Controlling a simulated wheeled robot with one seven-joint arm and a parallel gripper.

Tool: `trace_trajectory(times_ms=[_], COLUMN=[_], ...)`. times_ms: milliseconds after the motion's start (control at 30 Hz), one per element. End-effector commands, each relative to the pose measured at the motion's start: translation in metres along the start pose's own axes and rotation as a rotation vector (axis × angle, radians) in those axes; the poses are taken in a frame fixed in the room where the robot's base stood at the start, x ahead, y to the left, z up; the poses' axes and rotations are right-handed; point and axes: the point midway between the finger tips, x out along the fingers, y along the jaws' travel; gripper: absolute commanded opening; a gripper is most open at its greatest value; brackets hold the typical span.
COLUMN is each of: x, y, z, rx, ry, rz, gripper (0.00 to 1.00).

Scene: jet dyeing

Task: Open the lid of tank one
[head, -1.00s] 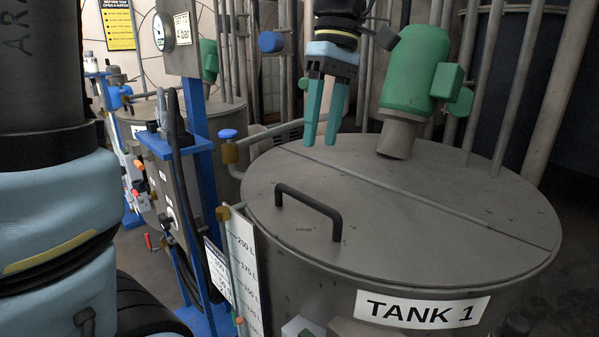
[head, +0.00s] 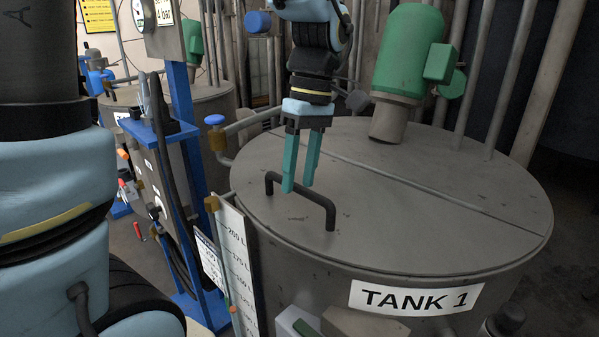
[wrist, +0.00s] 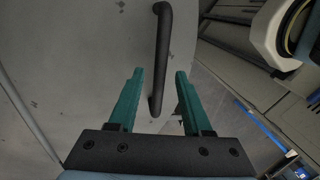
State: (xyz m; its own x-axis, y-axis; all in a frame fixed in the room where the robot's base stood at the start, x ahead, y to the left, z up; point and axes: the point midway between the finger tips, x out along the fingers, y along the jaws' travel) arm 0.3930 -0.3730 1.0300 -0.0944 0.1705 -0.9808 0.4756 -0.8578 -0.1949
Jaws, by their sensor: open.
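Tank one (head: 415,297) is a large grey round vessel with a "TANK 1" label. Its lid (head: 390,215) lies flat and closed, with a seam across it. A black bar handle (head: 318,203) stands on the near left part of the lid; it also shows in the wrist view (wrist: 162,50). My gripper (head: 298,188) points down with its teal fingers apart and empty, just above the handle. In the wrist view my gripper (wrist: 160,75) has the handle's bar running between the line of its fingers. Whether the fingers are level with the bar is hard to tell.
A green motor (head: 408,55) stands on the lid's back part, right of my gripper. Vertical pipes (head: 510,85) rise behind the tank. A blue-capped valve (head: 216,135) and a level gauge (head: 238,260) are at the tank's left. The lid's right front is clear.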

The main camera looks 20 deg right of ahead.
Motion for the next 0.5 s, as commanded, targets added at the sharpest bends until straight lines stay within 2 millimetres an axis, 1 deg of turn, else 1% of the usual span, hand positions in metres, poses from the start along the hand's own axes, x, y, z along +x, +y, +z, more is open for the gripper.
trace_trajectory(times_ms=[267, 500], x=[0.0015, 0.0013], y=[0.0, 0.0], z=[-0.0001, -0.0001], rx=[0.0, 0.0], ry=[0.0, 0.0], rz=[0.0, 0.0], gripper=[0.49, 0.22])
